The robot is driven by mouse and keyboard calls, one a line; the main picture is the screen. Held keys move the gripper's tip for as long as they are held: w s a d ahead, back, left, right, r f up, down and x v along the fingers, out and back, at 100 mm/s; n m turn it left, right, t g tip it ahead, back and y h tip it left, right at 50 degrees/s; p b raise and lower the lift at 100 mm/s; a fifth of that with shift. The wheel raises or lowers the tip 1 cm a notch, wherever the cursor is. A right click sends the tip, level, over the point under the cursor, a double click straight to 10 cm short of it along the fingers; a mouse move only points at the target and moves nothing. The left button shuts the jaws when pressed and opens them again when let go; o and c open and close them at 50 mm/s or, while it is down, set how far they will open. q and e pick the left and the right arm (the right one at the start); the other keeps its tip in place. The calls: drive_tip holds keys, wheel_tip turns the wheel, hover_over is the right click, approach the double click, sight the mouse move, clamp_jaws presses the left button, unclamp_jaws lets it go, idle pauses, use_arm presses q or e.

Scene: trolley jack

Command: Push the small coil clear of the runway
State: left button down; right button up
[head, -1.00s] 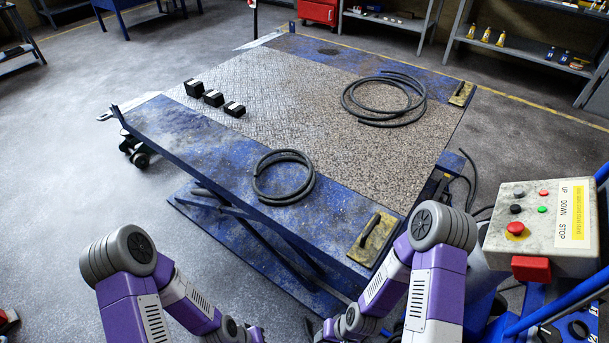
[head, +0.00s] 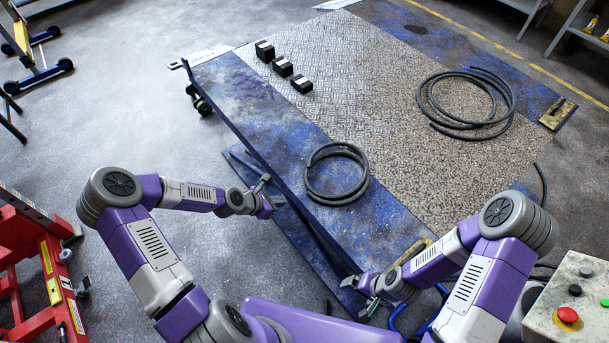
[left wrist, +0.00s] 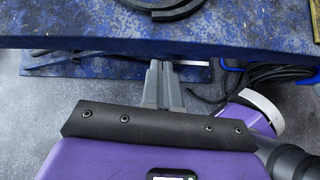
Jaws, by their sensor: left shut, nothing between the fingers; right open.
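The small coil (head: 337,173), a dark hose loop, lies on the near blue runway (head: 237,104) of the lift. Part of the coil also shows at the top of the left wrist view (left wrist: 178,8). My left gripper (head: 272,190) is shut and empty beside the runway's near edge, left of the coil and apart from it. In the left wrist view its closed fingers (left wrist: 162,82) point at the runway's side. My right gripper (head: 358,294) is open, low near the runway's right end, apart from the coil.
A larger coil (head: 466,103) lies across the patterned plate (head: 400,150) and the far runway. Several black blocks (head: 283,66) stand on the plate's left side. A control box (head: 580,300) is at lower right and a red frame (head: 40,262) at lower left.

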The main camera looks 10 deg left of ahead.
sight(307, 189)
use_arm(q)
drive_tip(key=shift+n, duration=0.7)
drive_tip(key=w+d+f, duration=0.1)
drive_tip(key=w+f, duration=0.1)
drive_tip(key=w, duration=0.1)
drive_tip(key=w+d+f+b, duration=0.1)
drive_tip(key=w+d+f, duration=0.1)
drive_tip(key=w, duration=0.1)
drive_tip(key=w+d+f+b, duration=0.1)
drive_tip(key=w+f, duration=0.1)
drive_tip(key=w, duration=0.1)
drive_tip(key=shift+w+d, duration=0.1)
drive_tip(key=shift+d, duration=0.25)
drive_tip(key=shift+w+d, duration=0.35)
drive_tip(key=shift+w, duration=0.1)
